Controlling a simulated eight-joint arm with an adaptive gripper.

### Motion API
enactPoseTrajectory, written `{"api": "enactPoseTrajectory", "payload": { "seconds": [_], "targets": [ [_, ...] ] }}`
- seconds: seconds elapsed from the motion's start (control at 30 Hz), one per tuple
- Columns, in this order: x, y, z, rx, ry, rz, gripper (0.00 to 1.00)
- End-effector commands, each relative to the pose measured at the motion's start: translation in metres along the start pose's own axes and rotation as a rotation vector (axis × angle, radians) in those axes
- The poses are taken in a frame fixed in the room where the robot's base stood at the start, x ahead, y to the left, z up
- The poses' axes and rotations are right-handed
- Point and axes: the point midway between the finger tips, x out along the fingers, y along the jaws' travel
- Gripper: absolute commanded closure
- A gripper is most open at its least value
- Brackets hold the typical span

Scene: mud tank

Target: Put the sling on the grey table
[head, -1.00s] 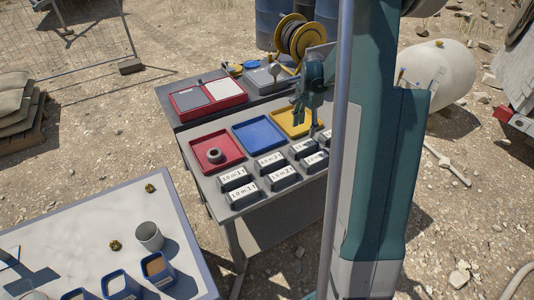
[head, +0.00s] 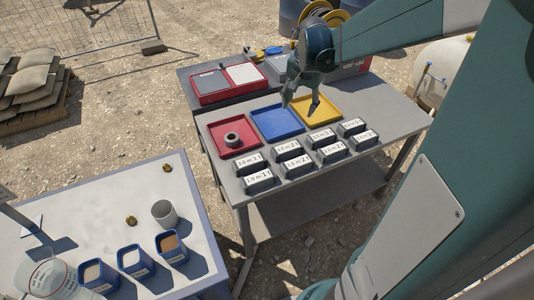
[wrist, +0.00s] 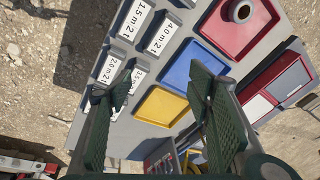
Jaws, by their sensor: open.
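I cannot pick out a sling for certain in either view. Several dark blocks with white labels (head: 295,166), marked with metres and tonnes, stand in two rows on the grey table (head: 390,105); they also show in the wrist view (wrist: 160,36). Behind them on this table lie a red tray (head: 253,147), a blue tray (head: 277,122) and a yellow tray (head: 325,107). A grey ring-shaped piece (head: 232,139) sits in the red tray. My gripper (head: 300,103) is open and empty, pointing down above the blue and yellow trays. Its spread fingers (wrist: 162,85) frame these trays in the wrist view.
A pale table (head: 95,215) at lower left holds blue bins (head: 130,263), a grey cup (head: 164,214), a white bucket (head: 50,278) and small brownish lumps. Behind the grey table, a darker table bears a red two-part case (head: 222,85). The grey table's right end is bare.

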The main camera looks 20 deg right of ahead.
Motion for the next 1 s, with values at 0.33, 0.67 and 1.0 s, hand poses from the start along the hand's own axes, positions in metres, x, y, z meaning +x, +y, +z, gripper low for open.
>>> {"api": "enactPoseTrajectory", "payload": {
  "seconds": [0.33, 0.67, 1.0],
  "targets": [
    [-0.047, -0.006, 0.063, -0.195, 0.054, -0.059, 0.49],
    [-0.08, -0.003, 0.121, -0.379, 0.11, -0.112, 0.49],
    [-0.105, 0.008, 0.178, -0.565, 0.174, -0.165, 0.49]
  ]
}}
